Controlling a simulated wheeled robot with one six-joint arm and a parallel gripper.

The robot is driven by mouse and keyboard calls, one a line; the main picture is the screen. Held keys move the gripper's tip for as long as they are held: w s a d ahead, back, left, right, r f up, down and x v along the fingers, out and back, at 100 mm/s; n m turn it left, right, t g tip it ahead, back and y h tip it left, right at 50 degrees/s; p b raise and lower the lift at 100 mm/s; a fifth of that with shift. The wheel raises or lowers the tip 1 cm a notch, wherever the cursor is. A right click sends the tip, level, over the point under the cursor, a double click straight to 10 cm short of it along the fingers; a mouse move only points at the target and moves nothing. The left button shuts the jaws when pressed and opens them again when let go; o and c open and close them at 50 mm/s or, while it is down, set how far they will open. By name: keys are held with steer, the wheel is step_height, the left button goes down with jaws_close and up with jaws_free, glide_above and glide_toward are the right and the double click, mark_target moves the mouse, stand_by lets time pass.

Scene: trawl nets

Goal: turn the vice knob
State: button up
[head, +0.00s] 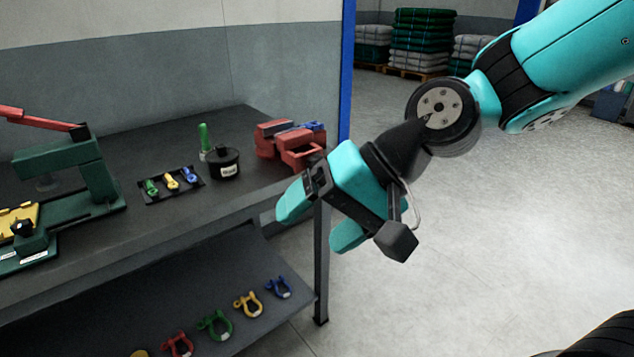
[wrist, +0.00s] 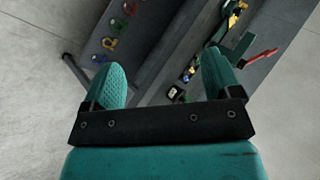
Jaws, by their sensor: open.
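A red vice (head: 291,146) with a blue part on top sits at the right end of the dark bench (head: 160,224). I cannot make out its knob clearly; part of the vice's near right side lies close to or behind my gripper in the head view. My gripper (head: 318,225) is open and empty, in front and to the right of the vice, apart from it, beside the bench's end. In the wrist view my open gripper (wrist: 163,65) shows both fingers with nothing between them. I cannot pick out the vice in that view.
A black pot (head: 224,163), a green bottle-like item (head: 204,139) and a tray (head: 172,199) with coloured pieces stand left of the vice. A green press (head: 92,172) with a red lever is farther left. Coloured shackles (head: 214,325) lie on the lower shelf.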

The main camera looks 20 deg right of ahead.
steer(key=w+d+f+m+t+y+b, duration=0.3)
steer(key=w+f+m+t+b, duration=0.25)
steer(key=w+f+m, duration=0.4)
steer(key=w+d+f+m+t+h+b, duration=0.2)
steer(key=w+d+m+t+h+b, duration=0.15)
steer(key=w+d+m, duration=0.5)
steer(key=w+d+f+m+t+h+b, duration=0.2)
steer(key=w+d+m+t, duration=0.3)
steer(key=m, duration=0.7)
steer(key=shift+y, duration=0.35)
steer(key=p+x, duration=0.2)
steer(key=x, duration=0.6)
steer(key=p+x, duration=0.2)
steer(key=x, duration=0.5)
steer(key=shift+w, duration=0.4)
steer(key=shift+c, duration=0.2)
steer(key=c, duration=0.9)
